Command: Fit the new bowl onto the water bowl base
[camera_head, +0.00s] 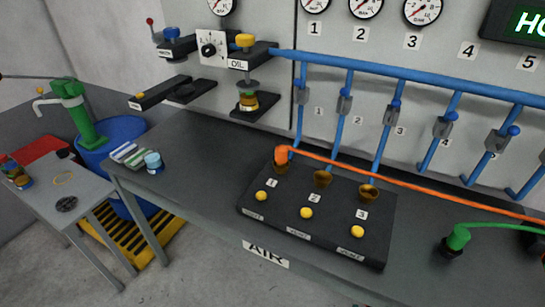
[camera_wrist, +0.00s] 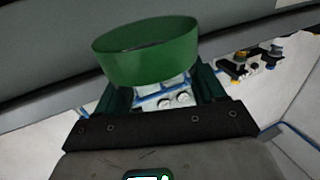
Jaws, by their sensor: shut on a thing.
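A green, round, bowl-like piece (camera_wrist: 146,52) fills the upper middle of the wrist view, and I take it to be the new bowl. My gripper (camera_wrist: 163,84) is shut on it; its dark fingers are partly hidden behind the piece. My gripper and the bowl do not show in the head view. The blue-knobbed unit (camera_head: 175,46) on the wall at upper left is likely the water bowl base. Below it is a dark shelf (camera_head: 160,92). The bowl is apart from it, and the exact gap cannot be told.
A yellow-knobbed OIL unit (camera_head: 246,57) is just right, with a jar (camera_head: 248,102) below. A dark bench (camera_head: 200,165) carries a black panel (camera_head: 320,215) with yellow buttons and an orange hose (camera_head: 400,178). A small table (camera_head: 85,190) and blue drum (camera_head: 112,135) stand left.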

